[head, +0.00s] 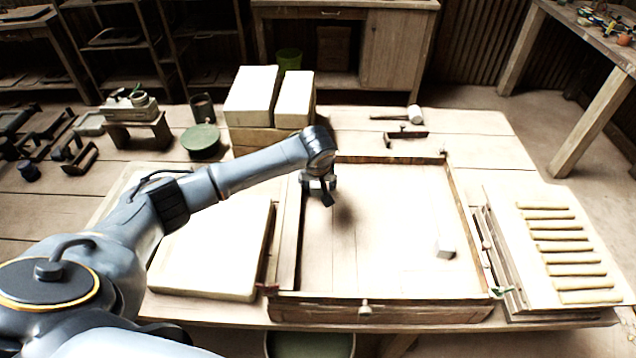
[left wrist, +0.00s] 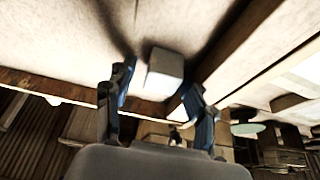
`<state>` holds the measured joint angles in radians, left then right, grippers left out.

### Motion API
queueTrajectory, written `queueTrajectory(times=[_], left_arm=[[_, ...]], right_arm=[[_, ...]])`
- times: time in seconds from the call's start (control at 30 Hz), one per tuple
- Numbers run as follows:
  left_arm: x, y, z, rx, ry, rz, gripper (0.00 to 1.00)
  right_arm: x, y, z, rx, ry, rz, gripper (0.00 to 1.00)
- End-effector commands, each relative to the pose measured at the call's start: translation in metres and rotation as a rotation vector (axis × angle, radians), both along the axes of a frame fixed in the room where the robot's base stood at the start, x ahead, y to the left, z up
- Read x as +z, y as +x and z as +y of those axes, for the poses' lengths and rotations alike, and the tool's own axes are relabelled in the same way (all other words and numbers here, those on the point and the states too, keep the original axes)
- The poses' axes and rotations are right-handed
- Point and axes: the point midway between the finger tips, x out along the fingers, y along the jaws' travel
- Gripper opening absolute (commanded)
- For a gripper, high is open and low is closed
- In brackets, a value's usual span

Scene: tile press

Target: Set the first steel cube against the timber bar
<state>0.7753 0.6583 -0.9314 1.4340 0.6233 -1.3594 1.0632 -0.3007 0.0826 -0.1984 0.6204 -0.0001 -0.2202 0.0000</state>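My left gripper (head: 322,192) is low over the far left corner of the wooden frame (head: 400,297). In the left wrist view a pale grey cube (left wrist: 165,68) shows between and just beyond its two fingers (left wrist: 157,85). The fingers are spread on either side of the cube; I cannot tell whether one touches it. Dark timber edges run along both sides of that corner; the left one (left wrist: 235,50) shows to the right of the cube, with any contact unclear. A second pale cube (head: 445,247) sits alone in the front right of the frame. My right gripper is out of view.
A pale slab (head: 205,265) lies left of the frame, and stacked blocks (head: 252,95) stand behind it. A mallet (head: 414,114) lies at the back. A board with several rods (head: 575,255) is at the right. The frame's middle is clear.

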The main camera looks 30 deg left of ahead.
Motion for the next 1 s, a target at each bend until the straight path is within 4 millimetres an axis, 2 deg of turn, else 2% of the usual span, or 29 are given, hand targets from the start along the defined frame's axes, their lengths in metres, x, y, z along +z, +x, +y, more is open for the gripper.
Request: queueTrajectory(times=[0.17, 0.33, 0.7, 0.83, 1.0], left_arm=[[0.000, 0.000, 0.002, 0.002, 0.003, 0.001, 0.56], [0.012, -0.003, 0.000, 0.002, 0.002, -0.001, 0.56], [0.083, -0.029, -0.014, 0.001, 0.001, -0.004, 0.56], [0.101, -0.036, -0.017, 0.001, 0.000, -0.001, 0.56], [0.112, -0.041, -0.019, 0.001, 0.001, -0.001, 0.56]], right_arm=[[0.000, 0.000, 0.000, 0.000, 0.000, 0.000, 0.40], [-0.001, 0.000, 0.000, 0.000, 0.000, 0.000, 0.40], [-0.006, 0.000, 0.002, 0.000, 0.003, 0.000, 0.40], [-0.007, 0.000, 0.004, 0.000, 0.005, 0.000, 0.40], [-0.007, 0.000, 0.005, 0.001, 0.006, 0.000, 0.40]])
